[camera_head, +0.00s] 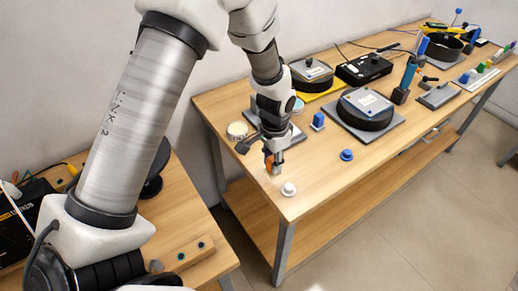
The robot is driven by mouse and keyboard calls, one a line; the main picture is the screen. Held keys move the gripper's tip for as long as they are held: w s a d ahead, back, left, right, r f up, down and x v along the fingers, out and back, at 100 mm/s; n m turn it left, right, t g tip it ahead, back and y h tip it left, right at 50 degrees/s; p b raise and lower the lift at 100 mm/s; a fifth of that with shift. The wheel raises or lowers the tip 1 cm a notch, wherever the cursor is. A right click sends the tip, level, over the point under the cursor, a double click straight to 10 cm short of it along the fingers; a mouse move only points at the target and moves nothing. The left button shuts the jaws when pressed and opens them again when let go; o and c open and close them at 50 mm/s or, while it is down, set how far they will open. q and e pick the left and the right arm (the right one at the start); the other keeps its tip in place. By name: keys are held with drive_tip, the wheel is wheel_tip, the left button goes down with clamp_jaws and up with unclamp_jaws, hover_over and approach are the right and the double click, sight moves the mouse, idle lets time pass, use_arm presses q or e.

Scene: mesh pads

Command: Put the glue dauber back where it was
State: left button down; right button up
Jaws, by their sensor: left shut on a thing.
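My left gripper (273,157) points down over the near left end of the wooden workbench (330,175). It is shut on a small orange-brown thing (270,163), which looks like the glue dauber. The fingers hide much of it, and I cannot tell whether its lower end touches the bench top. A white round knob-like piece (289,188) stands just in front and to the right of the gripper. My right gripper is not in view.
A blue knob (346,155) and a blue block (318,120) stand right of the gripper. A black round unit (366,108) sits on a grey pad behind. A blue tool in a black holder (405,80) is farther right. Bare wood lies around the blue knob.

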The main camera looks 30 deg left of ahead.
use_arm(q)
drive_tip(key=w+a, duration=0.1)
drive_tip(key=a, duration=0.1)
drive_tip(key=w+a+p, duration=0.1)
drive_tip(key=a, duration=0.1)
drive_tip(key=w+a, duration=0.1)
drive_tip(key=a, duration=0.1)
drive_tip(key=shift+w+a+f+p, duration=0.25)
drive_tip(key=shift+w+p, duration=0.1)
drive_tip(key=shift+p, duration=0.05)
drive_tip(key=f, duration=0.1)
drive_tip(key=f+p, duration=0.1)
drive_tip(key=f, duration=0.1)
drive_tip(key=shift+w+a, duration=0.2)
drive_tip(key=shift+a, duration=0.1)
drive_tip(key=shift+f, duration=0.45)
drive_tip(key=shift+f, duration=0.1)
drive_tip(key=c, duration=0.9)
unclamp_jaws()
drive_tip(key=shift+o, duration=0.2)
drive_tip(key=shift+r, duration=0.25)
wheel_tip(320, 180, up, 12)
drive_tip(key=b, duration=0.2)
